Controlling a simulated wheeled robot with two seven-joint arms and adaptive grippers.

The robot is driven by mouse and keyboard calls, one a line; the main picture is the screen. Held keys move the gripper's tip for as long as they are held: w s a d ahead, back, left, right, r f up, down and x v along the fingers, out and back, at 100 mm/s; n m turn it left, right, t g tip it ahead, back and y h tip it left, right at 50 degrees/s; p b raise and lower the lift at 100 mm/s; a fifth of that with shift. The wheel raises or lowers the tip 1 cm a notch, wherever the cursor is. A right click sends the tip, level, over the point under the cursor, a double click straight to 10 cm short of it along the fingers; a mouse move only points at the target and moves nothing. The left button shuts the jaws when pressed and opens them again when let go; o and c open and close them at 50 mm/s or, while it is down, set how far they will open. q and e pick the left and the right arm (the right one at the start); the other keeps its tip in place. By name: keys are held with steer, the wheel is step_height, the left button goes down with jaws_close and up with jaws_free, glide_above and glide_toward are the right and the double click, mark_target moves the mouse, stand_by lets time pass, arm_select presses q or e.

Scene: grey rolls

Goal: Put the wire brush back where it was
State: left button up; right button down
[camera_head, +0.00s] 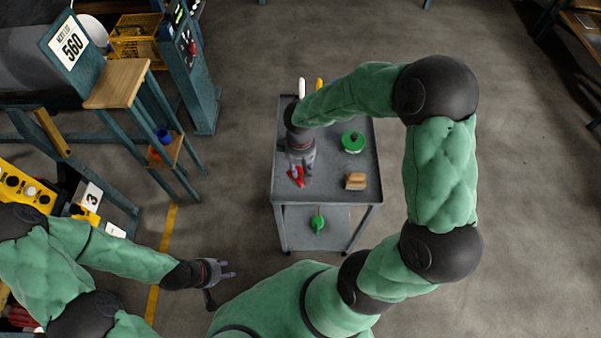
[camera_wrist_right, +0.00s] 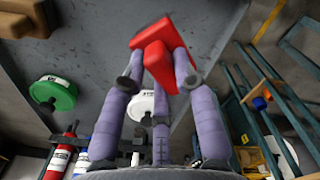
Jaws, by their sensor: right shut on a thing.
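My right gripper (camera_head: 301,158) is over the left part of the grey cart's top. Its fingers are shut on a red object (camera_head: 297,176). In the right wrist view, the red object (camera_wrist_right: 155,55) sits between the fingertips, above or against the grey top; I cannot tell if it touches. No bristles show, so I cannot tell whether it is the wire brush. A tan and brown block (camera_head: 355,181), perhaps a brush or sponge, lies at the cart's front right. My left gripper (camera_head: 232,270) is open and empty, over the floor left of the cart.
A green item (camera_head: 318,224) is on the lower shelf. A wooden-topped stand (camera_head: 118,84) is at left.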

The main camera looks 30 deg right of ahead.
mark_target(300, 173)
steer(key=shift+w+d+f+b, duration=0.15)
steer(key=shift+f+b, duration=0.15)
steer(key=shift+f, duration=0.65)
steer(key=shift+w+f+b, duration=0.1)
steer(key=shift+f+b, duration=0.2)
steer(key=shift+f, duration=0.6)
steer(key=shift+f, duration=0.15)
steer(key=c, duration=1)
jaws_free()
steer(key=shift+o, duration=0.2)
step_height(300, 173, up, 12)
steer(key=p, duration=0.4)
